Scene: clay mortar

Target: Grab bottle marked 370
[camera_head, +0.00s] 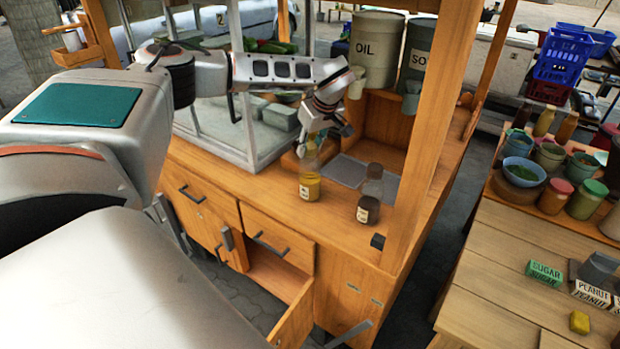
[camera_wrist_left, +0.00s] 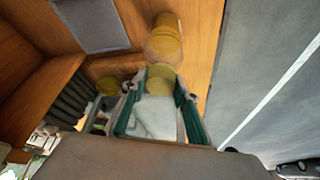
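Two bottles stand upright on the wooden cart counter in the head view. I cannot read a number on either. The yellow bottle (camera_wrist_left: 163,42) shows beyond. I cannot tell whether the fingers touch it. My right gripper is not in view.
OIL (camera_head: 372,52) and SO... (camera_head: 416,62) canisters stand at the back of the cart. A wooden post (camera_head: 435,120) rises right of the bottles. A glass case (camera_head: 215,125) is to the left. A side table (camera_head: 500,270) holds jars and boxes.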

